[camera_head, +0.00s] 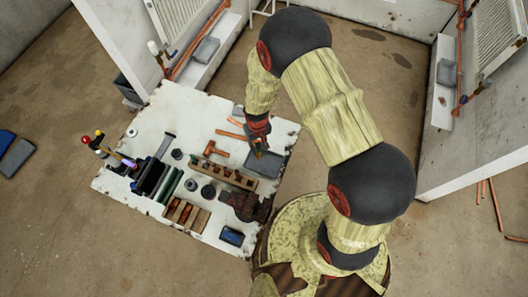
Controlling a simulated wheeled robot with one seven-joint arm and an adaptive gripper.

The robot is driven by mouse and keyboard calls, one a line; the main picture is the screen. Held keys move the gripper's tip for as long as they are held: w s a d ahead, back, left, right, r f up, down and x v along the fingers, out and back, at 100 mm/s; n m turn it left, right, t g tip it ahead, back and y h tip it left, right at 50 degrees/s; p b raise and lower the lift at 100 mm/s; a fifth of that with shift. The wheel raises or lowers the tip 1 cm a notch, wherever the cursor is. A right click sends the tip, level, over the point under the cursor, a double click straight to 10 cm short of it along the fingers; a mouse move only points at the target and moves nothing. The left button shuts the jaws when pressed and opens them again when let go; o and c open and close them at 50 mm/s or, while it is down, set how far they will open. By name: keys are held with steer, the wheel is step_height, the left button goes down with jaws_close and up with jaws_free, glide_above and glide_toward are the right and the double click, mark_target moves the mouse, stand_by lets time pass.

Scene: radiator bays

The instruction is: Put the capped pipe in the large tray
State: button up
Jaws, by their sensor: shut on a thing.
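My gripper (257,148) points down over the right part of the white worktable. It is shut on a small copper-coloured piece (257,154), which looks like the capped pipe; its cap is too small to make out. A dark grey rectangular tray (273,166), which looks like the large tray, lies on the table directly below and around the gripper in the picture. The held piece overlaps the tray's upper left part in view. I cannot tell whether it touches the tray floor.
Copper pipes (230,134) and a copper tee (214,150) lie left of the gripper. A smaller grey tray (238,110) lies behind. Bottles and a black caddy (150,177) crowd the table's left side.

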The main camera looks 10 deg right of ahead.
step_height(320, 180, down, 6)
steer(key=d+b, duration=0.2)
steer(key=shift+s+d, duration=0.15)
steer(key=shift+s, duration=0.05)
steer(key=shift+r, duration=0.1)
steer(key=o, duration=0.5)
steer(key=shift+f+b, duration=0.25)
steer(key=shift+b, duration=0.1)
steer(key=o, duration=0.5)
steer(key=shift+r, duration=0.1)
steer(key=shift+r, duration=0.1)
